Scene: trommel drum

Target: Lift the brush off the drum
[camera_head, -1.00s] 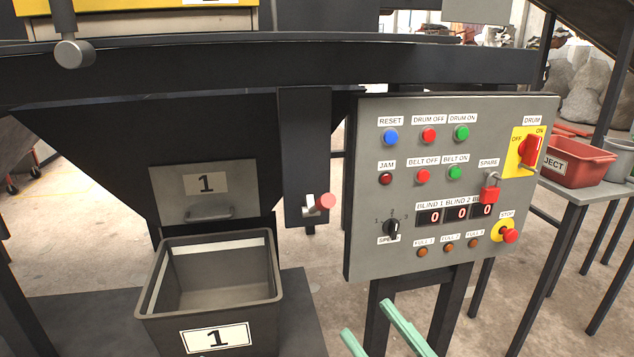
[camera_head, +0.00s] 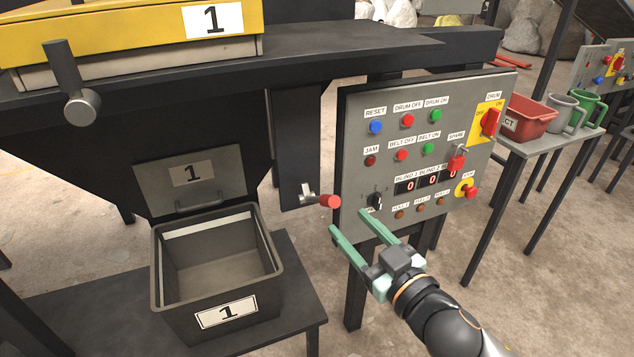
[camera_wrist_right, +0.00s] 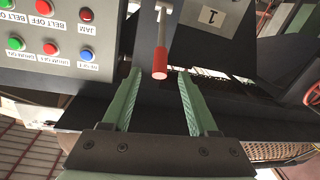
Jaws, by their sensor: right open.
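I cannot make out a brush or the drum itself in either view. A short lever with a red cylindrical grip (camera_head: 330,201) sticks out from a dark upright post (camera_head: 294,140), left of the control panel (camera_head: 420,150). My right gripper (camera_head: 348,220) is open and empty, just below and right of the red grip. In the right wrist view, the red grip (camera_wrist_right: 160,73) hangs on its metal shank in line with the gap between the green fingers (camera_wrist_right: 159,80). The fingers are not closed on it. My left gripper is not in view.
The control panel, with buttons, a drum switch (camera_head: 489,122) and a red stop button (camera_head: 470,193), is close to my right gripper. Bin 1 (camera_head: 225,312) stands on a low table at left. A grey-ended rod (camera_head: 82,106) juts out at upper left. A red bin (camera_head: 528,117) stands at right.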

